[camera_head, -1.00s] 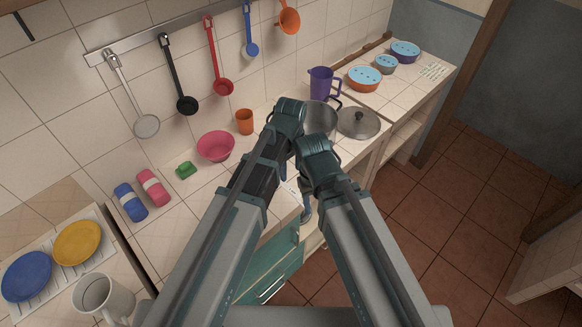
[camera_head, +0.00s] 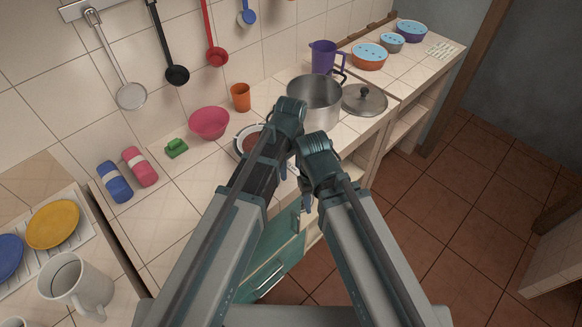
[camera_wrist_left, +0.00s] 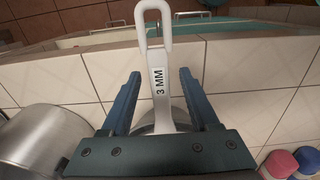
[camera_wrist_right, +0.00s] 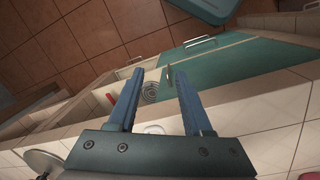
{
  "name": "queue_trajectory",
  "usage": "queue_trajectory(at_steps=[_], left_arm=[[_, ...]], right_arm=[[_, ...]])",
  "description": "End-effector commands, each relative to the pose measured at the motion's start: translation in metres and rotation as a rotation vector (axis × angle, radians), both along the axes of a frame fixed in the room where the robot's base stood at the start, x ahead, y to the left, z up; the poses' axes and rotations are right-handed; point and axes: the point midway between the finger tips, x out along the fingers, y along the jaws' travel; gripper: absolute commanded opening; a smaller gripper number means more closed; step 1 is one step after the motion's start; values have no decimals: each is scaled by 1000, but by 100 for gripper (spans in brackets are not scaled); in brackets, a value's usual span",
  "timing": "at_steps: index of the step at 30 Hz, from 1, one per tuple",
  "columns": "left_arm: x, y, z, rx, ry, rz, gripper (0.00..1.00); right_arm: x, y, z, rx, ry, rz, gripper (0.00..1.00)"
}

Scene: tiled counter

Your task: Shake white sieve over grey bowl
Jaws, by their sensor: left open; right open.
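The white sieve's handle (camera_wrist_left: 157,58), looped at the end and marked "3 MM", lies between the open fingers of my left gripper (camera_wrist_left: 160,76) in the left wrist view. The fingers stand apart from it on both sides. A round rim with brownish contents (camera_head: 248,141) shows beside my left arm in the head view, partly hidden. I cannot tell whether it is the sieve, the grey bowl, or both together. A grey curved edge (camera_wrist_left: 146,128) shows under the handle. My right gripper (camera_wrist_right: 158,74) is open and empty, near the counter's front edge, above the teal cupboard.
A steel pot (camera_head: 318,100) and a lid (camera_head: 364,99) stand right of my left gripper. A pink bowl (camera_head: 209,122), orange cup (camera_head: 240,97) and green item (camera_head: 176,148) are to the left. A strainer (camera_head: 131,95) and ladles hang above.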

Motion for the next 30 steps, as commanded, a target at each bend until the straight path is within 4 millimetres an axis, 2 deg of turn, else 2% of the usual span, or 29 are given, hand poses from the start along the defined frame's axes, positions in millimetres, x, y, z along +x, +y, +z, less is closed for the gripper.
queue_trajectory(at_steps=[7,8,15,18,25,26,29,30], left_arm=[[0,0,0,0,0,0,61],[0,0,0,0,0,0,58],[0,0,0,0,0,0,14],[0,0,0,0,0,0,0],[0,0,0,0,0,0,0],[0,0,0,0,0,0,21],[0,0,0,0,0,0,3],[0,0,0,0,0,0,0]], right_arm=[[0,0,0,0,0,0,50],[0,0,0,0,0,0,50],[0,0,0,0,0,0,50],[0,0,0,0,0,0,50],[0,0,0,0,0,0,50],[0,0,0,0,0,0,50],[0,0,0,0,0,0,50],[0,0,0,0,0,0,50]])
